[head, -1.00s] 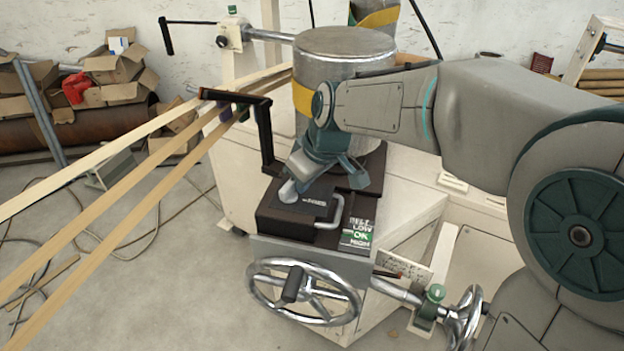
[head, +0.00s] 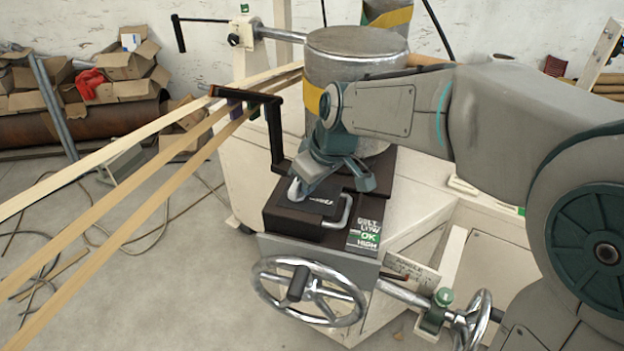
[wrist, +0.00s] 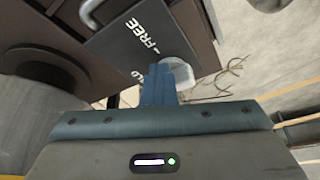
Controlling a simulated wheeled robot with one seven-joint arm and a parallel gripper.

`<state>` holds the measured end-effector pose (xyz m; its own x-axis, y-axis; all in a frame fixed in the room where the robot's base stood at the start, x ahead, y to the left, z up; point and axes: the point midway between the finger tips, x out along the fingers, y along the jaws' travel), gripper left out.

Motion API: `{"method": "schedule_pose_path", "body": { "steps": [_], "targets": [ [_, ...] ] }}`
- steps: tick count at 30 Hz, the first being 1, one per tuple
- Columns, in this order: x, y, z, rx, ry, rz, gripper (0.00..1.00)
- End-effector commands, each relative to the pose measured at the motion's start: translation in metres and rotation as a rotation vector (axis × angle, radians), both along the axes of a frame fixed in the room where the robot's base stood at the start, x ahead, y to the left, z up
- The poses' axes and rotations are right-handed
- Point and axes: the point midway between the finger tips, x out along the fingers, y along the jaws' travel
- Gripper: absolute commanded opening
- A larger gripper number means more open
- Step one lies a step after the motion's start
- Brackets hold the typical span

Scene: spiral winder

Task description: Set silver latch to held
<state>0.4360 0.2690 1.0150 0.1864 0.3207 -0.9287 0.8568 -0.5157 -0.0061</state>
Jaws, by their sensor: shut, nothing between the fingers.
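A black box (head: 300,216) on the machine has a plate lettered FREE (wrist: 142,36) on its top. A rounded, light silver piece (head: 295,189), which looks like the silver latch, is at the box's far left edge; it also shows in the wrist view (wrist: 180,76). The end of another word, a "D", shows beside my fingertips. My gripper (wrist: 160,70) is shut and empty, pointing down over the box. Its fingertips are right beside the silver piece; I cannot tell whether they touch. My fingers partly hide the piece and the second word.
A silver U-shaped handle (head: 345,212) stands on the box's right side. A large metal drum (head: 351,60) is close behind my gripper. A black bracket (head: 274,125) rises to the left by wooden strips (head: 130,190). A handwheel (head: 309,292) is in front, below the box.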

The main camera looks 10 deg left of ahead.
Motion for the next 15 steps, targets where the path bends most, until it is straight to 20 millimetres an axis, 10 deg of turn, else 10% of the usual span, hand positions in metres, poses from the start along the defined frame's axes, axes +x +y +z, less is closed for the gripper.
{"method": "schedule_pose_path", "body": {
  "steps": [5,15],
  "targets": [
    [0.002,-0.038,-0.002,0.002,-0.006,-0.011,0.0],
    [0.002,-0.064,0.074,0.001,-0.009,-0.009,0.0]
  ]
}}
